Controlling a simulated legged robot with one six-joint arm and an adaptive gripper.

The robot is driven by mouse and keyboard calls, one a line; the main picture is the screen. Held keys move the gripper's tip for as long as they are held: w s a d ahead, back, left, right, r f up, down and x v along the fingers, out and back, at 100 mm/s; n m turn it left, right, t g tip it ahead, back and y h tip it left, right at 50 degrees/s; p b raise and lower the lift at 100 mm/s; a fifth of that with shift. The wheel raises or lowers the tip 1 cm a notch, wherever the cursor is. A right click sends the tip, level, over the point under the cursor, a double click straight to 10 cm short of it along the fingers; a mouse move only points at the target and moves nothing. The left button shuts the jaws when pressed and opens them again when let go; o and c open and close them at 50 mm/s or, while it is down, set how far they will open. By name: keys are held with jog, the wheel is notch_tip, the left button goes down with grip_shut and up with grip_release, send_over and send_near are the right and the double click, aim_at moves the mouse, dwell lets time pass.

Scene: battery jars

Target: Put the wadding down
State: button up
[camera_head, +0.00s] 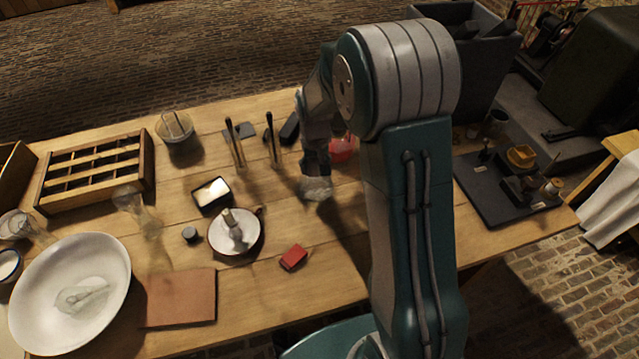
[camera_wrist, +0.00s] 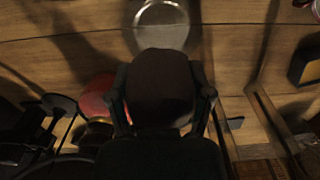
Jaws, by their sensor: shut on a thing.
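My gripper (camera_head: 315,165) is above the middle of the wooden table. In the wrist view its fingers (camera_wrist: 161,100) are shut on a dark, rounded block, which I take to be the wadding (camera_wrist: 161,82). It looks dark brown in the shadow. A clear round glass jar (camera_wrist: 162,24) stands just beyond the held piece in the wrist view. In the head view the glass jar (camera_head: 316,188) shows right below my gripper. The held piece is not clearly visible there, and I cannot tell whether it touches the jar.
The wooden table (camera_head: 330,265) has a red box (camera_head: 293,257), a white enamel dish (camera_head: 236,248), a brown mat (camera_head: 180,298) and a large white basin (camera_head: 113,265). A red round thing (camera_head: 343,149) is behind my arm. A black board (camera_head: 490,205) with apparatus lies at right.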

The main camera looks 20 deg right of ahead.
notch_tip(320, 180, down, 7)
jog(key=shift+a, duration=0.15)
jog(key=o, duration=1.2)
notch_tip(320, 180, up, 12)
jog(key=shift+r, duration=0.15)
notch_tip(320, 180, up, 6)
jog(key=t, duration=0.1)
send_over(315, 189)
jog(key=s, duration=0.4)
jog(key=s+r+t, duration=0.1)
jog(key=s+r, duration=0.5)
jog(key=s+r+t, duration=0.1)
jog(key=s+r, duration=0.1)
jog(key=s, duration=0.5)
jog(key=s+r+t, duration=0.2)
jog(key=s+r, duration=0.1)
jog(key=s, duration=0.5)
jog(key=shift+t, duration=0.3)
